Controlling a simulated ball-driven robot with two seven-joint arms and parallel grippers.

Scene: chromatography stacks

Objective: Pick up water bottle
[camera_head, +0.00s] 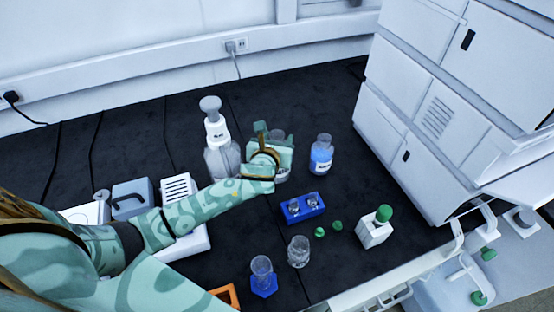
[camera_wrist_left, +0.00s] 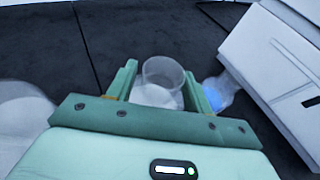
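My left gripper (camera_head: 280,155) is over the black bench, between a tall dispenser bottle and a clear bottle with blue liquid. In the left wrist view its two green fingers (camera_wrist_left: 158,90) stand apart, on either side of a clear round-mouthed vessel (camera_wrist_left: 163,72). Whether they press on it cannot be told. In the head view the gripper hides most of this vessel. The bottle with blue liquid (camera_head: 321,158) stands upright to the right of the gripper, its label facing me; it also shows, blurred, beside the right finger (camera_wrist_left: 217,92). No label shows which is the water bottle. My right gripper is out of view.
The dispenser bottle (camera_head: 221,152) stands close left of the gripper. A blue rack (camera_head: 303,208), a glass (camera_head: 298,252), a white green-capped bottle (camera_head: 375,228) and loose green caps are nearer me. A white instrument stack (camera_head: 430,110) bounds the right.

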